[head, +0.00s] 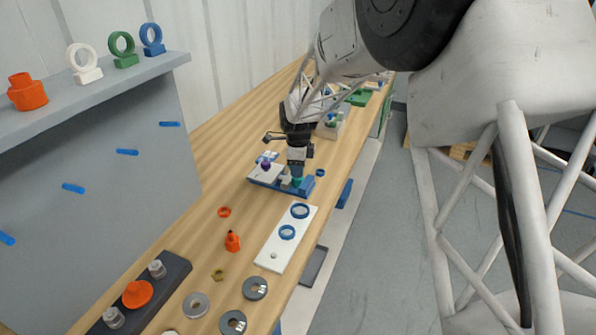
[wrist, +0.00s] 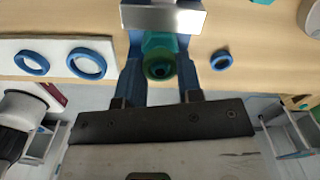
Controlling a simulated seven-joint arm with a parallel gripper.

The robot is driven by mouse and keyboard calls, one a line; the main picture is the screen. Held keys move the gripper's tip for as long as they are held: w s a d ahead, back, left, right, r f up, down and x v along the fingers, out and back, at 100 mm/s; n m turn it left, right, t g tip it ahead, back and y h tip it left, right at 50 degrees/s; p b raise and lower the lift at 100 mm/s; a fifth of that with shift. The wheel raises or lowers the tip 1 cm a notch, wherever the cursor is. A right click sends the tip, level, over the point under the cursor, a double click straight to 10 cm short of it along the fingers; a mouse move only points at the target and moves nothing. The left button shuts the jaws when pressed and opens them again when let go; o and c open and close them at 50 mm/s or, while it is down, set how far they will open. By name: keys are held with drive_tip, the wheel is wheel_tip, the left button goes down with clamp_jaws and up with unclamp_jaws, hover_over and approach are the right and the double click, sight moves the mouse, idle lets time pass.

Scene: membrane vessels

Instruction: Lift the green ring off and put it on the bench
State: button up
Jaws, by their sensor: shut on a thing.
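My gripper (head: 298,172) points down over a blue base (head: 304,189) with a pale plate on the bench (head: 205,185). It is shut on a green ring (wrist: 160,58), which sits between the two blue fingers in the wrist view. The ring shows as a small teal piece (head: 297,182) below the gripper in the head view. A dark round opening shows in its middle. I cannot tell whether the ring still touches what is below it. A pale metallic block (wrist: 163,18) lies just beyond it in the wrist view.
A loose blue ring (head: 320,172) lies close to the right of the base. A white plate (head: 274,256) with two blue rings lies nearer. An orange ring (head: 224,212), an orange bottle-like part (head: 232,241) and several washers lie nearby. A shelf (head: 110,70) holds upright rings. Bare bench lies left of the base.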

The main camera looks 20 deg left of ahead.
wheel_tip(320, 180, up, 2)
drive_tip(key=shift+r, duration=0.15)
drive_tip(key=s+d+r, duration=0.1)
drive_tip(key=s+d, duration=0.8)
drive_tip(key=s, duration=0.4)
drive_tip(key=shift+d, duration=0.25)
drive_tip(key=shift+r, duration=0.1)
drive_tip(key=shift+r, duration=0.15)
drive_tip(key=shift+r, duration=1.35)
drive_tip(key=shift+w, duration=0.15)
drive_tip(key=w+f+m, duration=0.2)
drive_tip(key=w, duration=0.4)
drive_tip(key=w+d+f+m, duration=0.1)
drive_tip(key=w+f+m, duration=0.1)
drive_tip(key=w, duration=0.4)
drive_tip(key=w+d+f+m, duration=0.1)
drive_tip(key=w+f+m, duration=0.1)
drive_tip(key=w, duration=0.4)
drive_tip(key=shift+d+f, duration=0.2)
drive_tip(key=shift+f, duration=0.55)
